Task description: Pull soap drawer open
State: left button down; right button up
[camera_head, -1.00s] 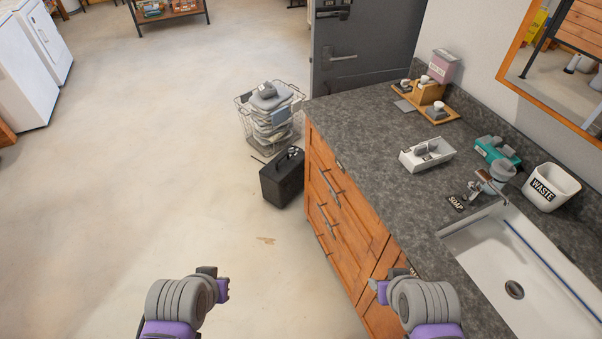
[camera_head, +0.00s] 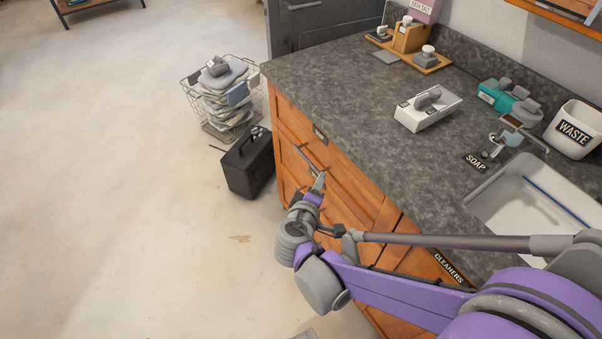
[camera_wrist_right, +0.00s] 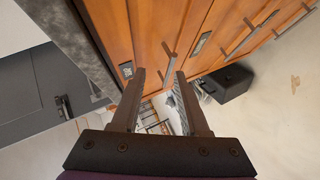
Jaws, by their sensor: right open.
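A wooden drawer front (camera_head: 296,129) lies at the top of the cabinet, under the grey counter edge. It has a bar handle (camera_head: 305,155) and a small dark label (camera_head: 320,133) too small to read. The drawer looks closed. My right gripper (camera_head: 319,183) is in front of the cabinet, just below and right of this handle. In the right wrist view, the right gripper (camera_wrist_right: 160,88) is open and empty, its fingers pointing at the wooden fronts. A bar handle (camera_wrist_right: 169,50) shows beyond the right finger, with a label (camera_wrist_right: 127,70) by the left fingertip. My left gripper is not in view.
A black case (camera_head: 248,163) and a wire basket (camera_head: 190,80) of folded cloths stand on the floor left of the cabinet. A SOAP label (camera_head: 476,160) is beside the sink (camera_head: 510,195). The floor at left is clear.

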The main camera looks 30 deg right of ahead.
aim_at(307, 158)
jog(key=w+a+f+n+t+h+b, duration=0.1)
jog(key=w+a+f+n+t+b, duration=0.1)
jog(key=w+f+n+t+b, duration=0.25)
pick_arm(q)
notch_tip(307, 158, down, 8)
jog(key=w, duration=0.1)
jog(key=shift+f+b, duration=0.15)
jog(key=shift+b, duration=0.15)
pick_arm(e)
jog(key=shift+m+g, duration=0.75)
jog(key=shift+m, duration=0.1)
jog(key=x, duration=1.1)
jog(key=shift+w+d+f, duration=0.1)
jog(key=shift+w, duration=0.3)
grip_shut()
